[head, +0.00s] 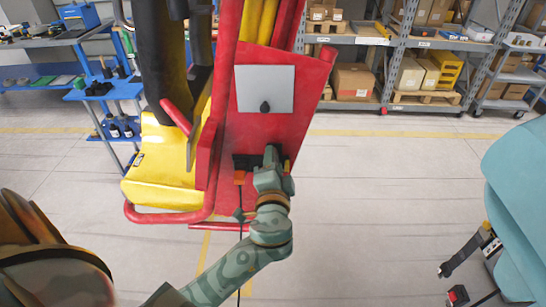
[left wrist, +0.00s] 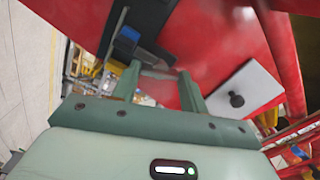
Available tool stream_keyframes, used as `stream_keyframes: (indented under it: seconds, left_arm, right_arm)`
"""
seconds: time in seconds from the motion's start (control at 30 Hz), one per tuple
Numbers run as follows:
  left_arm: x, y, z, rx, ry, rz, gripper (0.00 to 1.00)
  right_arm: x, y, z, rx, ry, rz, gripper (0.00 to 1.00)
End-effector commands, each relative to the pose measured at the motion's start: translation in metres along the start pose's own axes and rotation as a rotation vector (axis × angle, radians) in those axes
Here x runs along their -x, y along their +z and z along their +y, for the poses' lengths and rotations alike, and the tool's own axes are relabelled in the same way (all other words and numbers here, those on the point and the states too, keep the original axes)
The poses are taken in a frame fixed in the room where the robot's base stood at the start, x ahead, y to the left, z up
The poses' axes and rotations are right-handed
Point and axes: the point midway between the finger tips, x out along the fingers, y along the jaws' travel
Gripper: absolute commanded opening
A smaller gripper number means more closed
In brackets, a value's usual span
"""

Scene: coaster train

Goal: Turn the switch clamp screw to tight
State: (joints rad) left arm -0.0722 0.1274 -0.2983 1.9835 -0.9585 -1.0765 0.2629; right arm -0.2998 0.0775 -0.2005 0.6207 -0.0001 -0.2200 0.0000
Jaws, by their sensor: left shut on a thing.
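The red coaster train car (head: 228,120) stands in front of me, with a black switch clamp (head: 241,160) low on its red end panel. In the left wrist view the black clamp body (left wrist: 150,20) with a blue part (left wrist: 127,38) lies just beyond the fingers. My left gripper (head: 272,155) is at the right side of the clamp. In the wrist view its fingers (left wrist: 160,78) are shut on a thin grey metal piece, which appears to be the clamp screw; its turn position cannot be read. My right gripper (head: 453,282) is at the lower right, fingers apart, empty.
A grey plate (head: 265,90) with a black knob sits above the clamp; it also shows in the wrist view (left wrist: 250,90). An orange part (head: 239,178) and a black cable hang below the clamp. Yellow seats (head: 165,165) are left. Floor on the right is clear.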

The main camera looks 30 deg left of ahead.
Motion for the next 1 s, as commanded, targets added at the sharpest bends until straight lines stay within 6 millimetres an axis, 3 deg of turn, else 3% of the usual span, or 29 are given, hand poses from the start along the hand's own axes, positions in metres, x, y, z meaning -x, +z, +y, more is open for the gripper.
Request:
stream_keyframes:
  seconds: [1.0]
  left_arm:
    - [0.000,-0.001,-0.002,-0.964,0.003,0.001,0.21]
  right_arm:
    - [0.073,-0.011,0.007,0.001,0.008,0.011,0.29]
